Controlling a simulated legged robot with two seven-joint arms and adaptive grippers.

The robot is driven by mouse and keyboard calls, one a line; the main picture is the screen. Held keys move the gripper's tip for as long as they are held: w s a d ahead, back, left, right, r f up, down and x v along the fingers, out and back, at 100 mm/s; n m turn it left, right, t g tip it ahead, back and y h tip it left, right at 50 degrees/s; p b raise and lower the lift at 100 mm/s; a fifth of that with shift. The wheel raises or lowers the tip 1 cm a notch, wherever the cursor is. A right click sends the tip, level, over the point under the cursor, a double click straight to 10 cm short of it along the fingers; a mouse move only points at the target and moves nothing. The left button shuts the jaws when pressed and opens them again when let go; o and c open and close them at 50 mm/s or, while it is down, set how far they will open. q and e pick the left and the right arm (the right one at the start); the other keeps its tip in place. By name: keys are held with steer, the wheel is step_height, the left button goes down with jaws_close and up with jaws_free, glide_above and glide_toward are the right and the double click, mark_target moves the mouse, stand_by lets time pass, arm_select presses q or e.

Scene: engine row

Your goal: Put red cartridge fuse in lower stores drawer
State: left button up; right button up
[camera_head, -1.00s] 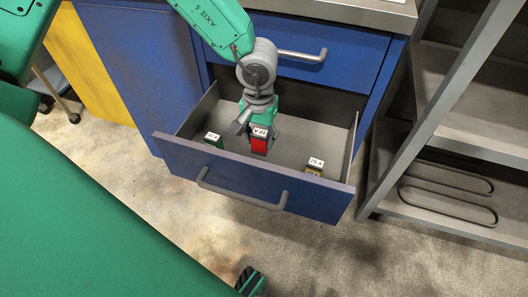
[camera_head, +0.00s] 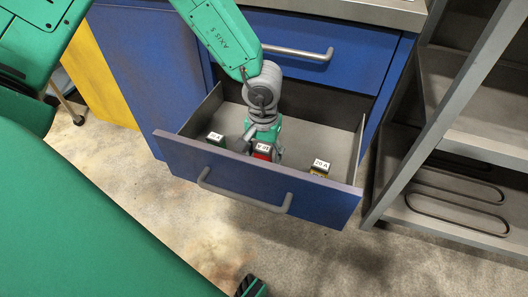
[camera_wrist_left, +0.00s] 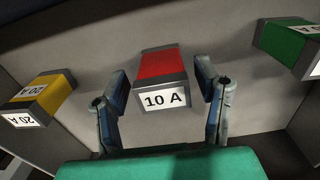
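The red cartridge fuse (camera_head: 262,156), with a white 10 A label, is inside the open blue lower drawer (camera_head: 235,180), low behind its front panel. In the left wrist view the red fuse (camera_wrist_left: 163,78) lies between my left gripper's two fingers, with a narrow gap on each side. My left gripper (camera_head: 262,142) reaches down into the drawer and is open around the fuse. In the left wrist view the gripper (camera_wrist_left: 163,80) shows both fingers apart. The fuse's underside is hidden. My right gripper is not identifiable in view.
A green fuse (camera_head: 216,138) stands left in the drawer and a yellow 20 A fuse (camera_head: 319,168) stands right. The closed upper drawer (camera_head: 350,55) is above. A grey shelf rack (camera_head: 440,130) stands at right. Drawer floor is free between the red and yellow fuses.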

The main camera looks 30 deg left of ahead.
mark_target(262, 148)
arm_select(q)
steer(key=shift+a, duration=0.1)
step_height(262, 148, up, 12)
steer(key=p, duration=0.5)
steer(key=shift+p, duration=0.35)
steer(key=shift+s, duration=0.1)
